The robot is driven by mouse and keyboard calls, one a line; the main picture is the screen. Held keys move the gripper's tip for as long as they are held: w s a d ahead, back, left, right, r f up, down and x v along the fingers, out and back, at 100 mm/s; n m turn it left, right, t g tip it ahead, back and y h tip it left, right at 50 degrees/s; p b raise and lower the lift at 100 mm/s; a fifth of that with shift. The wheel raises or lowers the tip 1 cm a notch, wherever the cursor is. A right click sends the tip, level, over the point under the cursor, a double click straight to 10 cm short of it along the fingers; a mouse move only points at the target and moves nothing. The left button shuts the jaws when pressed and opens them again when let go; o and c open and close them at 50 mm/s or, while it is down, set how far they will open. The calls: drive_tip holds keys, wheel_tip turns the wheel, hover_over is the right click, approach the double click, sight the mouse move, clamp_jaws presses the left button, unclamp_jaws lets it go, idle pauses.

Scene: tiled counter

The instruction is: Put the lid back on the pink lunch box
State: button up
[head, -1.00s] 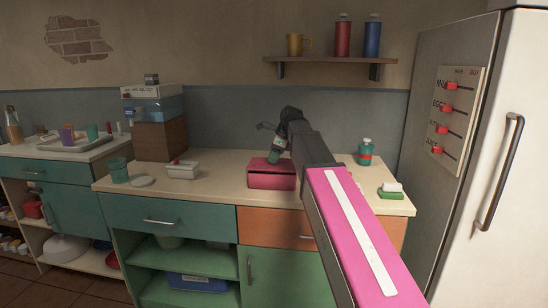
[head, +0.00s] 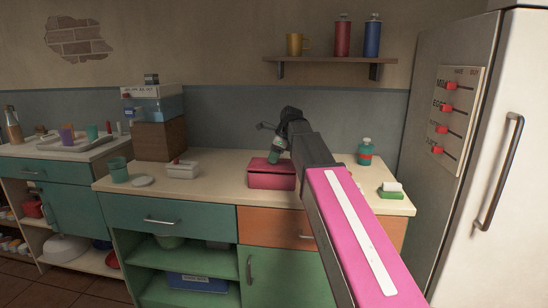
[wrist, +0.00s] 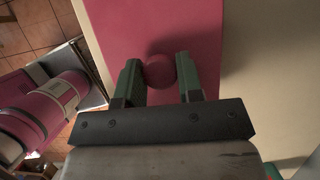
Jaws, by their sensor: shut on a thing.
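The pink lunch box (head: 271,181) stands on the counter, right of the middle. Its pink lid (wrist: 150,22) fills the upper middle of the wrist view, with a round knob (wrist: 160,71). In the head view the lid lies level over the box top, lined up with it; I cannot tell whether it is fully seated. My gripper (wrist: 158,62) points down over the lid, its two green fingers shut on the knob from either side. It also shows in the head view (head: 274,157), where my arm partly hides it and the box's right end.
A small white box (head: 183,172), a pale round disc (head: 142,182) and a green cup (head: 118,170) stand to the left. A green bottle (head: 366,152) and a green dish (head: 390,191) stand to the right. A shelf (head: 330,60) hangs above.

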idle(0.8)
drive_tip(key=o, duration=1.5)
drive_tip(key=shift+r, duration=0.1)
drive_tip(key=shift+r, duration=3.35)
drive_tip(key=shift+c, duration=0.3)
clamp_jaws()
